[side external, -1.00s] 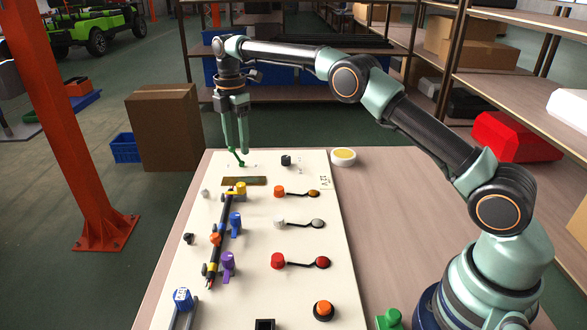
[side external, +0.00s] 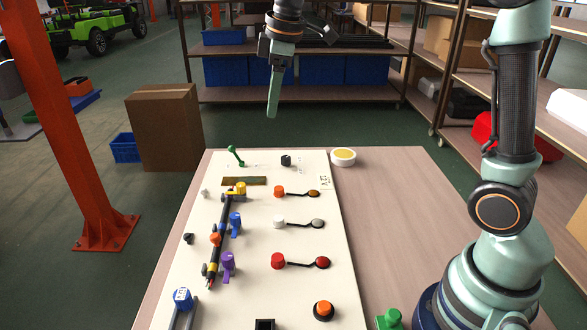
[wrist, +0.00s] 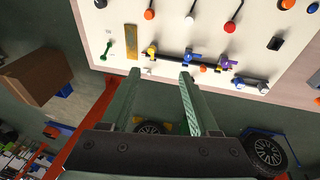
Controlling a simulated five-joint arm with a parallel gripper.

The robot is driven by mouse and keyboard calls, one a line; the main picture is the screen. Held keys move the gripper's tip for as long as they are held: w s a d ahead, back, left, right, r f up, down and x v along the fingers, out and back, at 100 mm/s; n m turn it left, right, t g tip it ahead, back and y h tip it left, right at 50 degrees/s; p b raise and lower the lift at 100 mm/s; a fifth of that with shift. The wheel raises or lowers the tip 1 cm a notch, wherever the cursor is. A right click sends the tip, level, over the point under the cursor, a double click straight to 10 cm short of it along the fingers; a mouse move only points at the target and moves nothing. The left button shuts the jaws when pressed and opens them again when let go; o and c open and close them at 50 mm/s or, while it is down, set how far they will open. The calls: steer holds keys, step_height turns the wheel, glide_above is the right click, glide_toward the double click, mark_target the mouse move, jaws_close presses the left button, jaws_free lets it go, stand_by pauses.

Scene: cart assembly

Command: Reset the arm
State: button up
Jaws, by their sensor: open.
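My gripper (side external: 272,112) hangs in the air above and beyond the far end of the white board (side external: 200,215). In the side view its fingers overlap one another. In the wrist view my gripper (wrist: 157,76) has its two green fingers apart with nothing between them. The green lever (side external: 236,156) stands at the far end of the board, leaning up and to the left, and my gripper is clear of it. It also shows in the wrist view (wrist: 107,50), left of the fingers.
The board carries a brass plate (side external: 244,181), a yellow valve handle (side external: 240,188), a blue one (side external: 235,221), a purple one (side external: 228,261) and several knobs. A white and yellow round dish (side external: 343,156) sits beside it. Shelves (side external: 300,92) and a cardboard box (side external: 166,128) stand behind.

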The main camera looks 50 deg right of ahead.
steer(key=s+f+m+t, duration=0.1)
steer(key=s+m, duration=0.3)
steer(key=s, duration=0.4)
steer(key=s+d+f+m+t, duration=0.1)
steer(key=s+f+m, duration=0.2)
steer(key=s, duration=0.6)
steer(key=shift+s+f+m+t, duration=0.2)
steer(key=shift+f+m+t, duration=0.2)
steer(key=shift+m, duration=0.7)
